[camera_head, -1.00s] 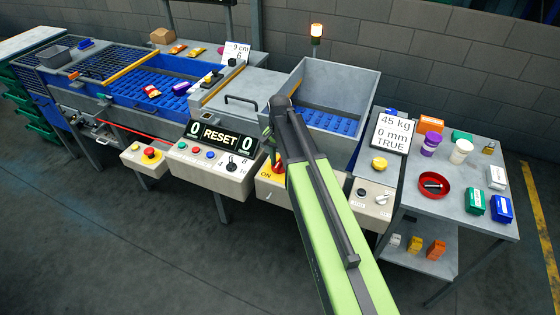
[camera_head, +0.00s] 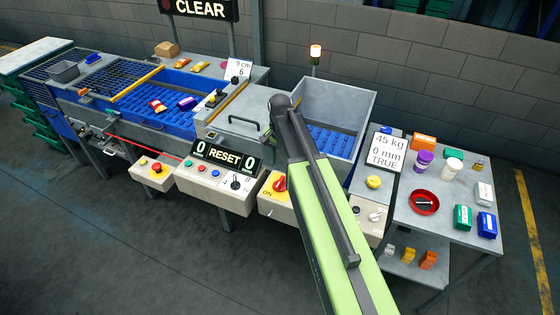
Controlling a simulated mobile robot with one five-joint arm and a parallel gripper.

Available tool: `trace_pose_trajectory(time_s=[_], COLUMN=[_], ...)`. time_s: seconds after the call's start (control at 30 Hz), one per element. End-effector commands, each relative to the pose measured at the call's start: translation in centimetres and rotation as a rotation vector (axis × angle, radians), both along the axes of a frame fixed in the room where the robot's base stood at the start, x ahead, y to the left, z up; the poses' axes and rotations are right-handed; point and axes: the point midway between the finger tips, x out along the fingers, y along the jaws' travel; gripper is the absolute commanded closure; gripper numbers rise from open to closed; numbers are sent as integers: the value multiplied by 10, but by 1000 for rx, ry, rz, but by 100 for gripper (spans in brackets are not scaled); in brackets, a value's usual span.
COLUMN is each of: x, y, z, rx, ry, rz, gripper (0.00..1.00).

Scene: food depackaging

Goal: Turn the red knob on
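The red knob (camera_head: 280,183) sits on a yellow plate (camera_head: 268,193) marked ON, on the front of a beige control box (camera_head: 277,208). It is just left of my green arm, which crosses the picture from the bottom up to a dark joint above the knob. The knob's handle looks tilted. My gripper does not show; the arm beyond the dark joint is mostly hidden behind the upper link. I cannot tell how far my gripper is from the knob.
A RESET panel (camera_head: 225,157) reads 0 on both sides, above a box with small buttons. A yellow knob (camera_head: 373,182) and a red emergency button (camera_head: 156,168) flank it. A grey side table (camera_head: 445,222) with bottles and boxes stands at right. The floor in front is clear.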

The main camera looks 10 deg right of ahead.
Motion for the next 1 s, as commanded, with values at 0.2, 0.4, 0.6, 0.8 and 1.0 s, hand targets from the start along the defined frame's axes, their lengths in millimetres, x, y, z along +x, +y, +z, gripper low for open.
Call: trace_pose_trajectory(time_s=[0.2,0.4,0.6,0.8,1.0], x=[-1,-1,-1,-1,-6], y=[0,0,0,0,0], z=[57,67,65,65,23], rx=[0,-1,-1,-1,-1], ry=[0,1,1,1,1], rz=[0,0,0,0,0], gripper=[64,64,64,64,64])
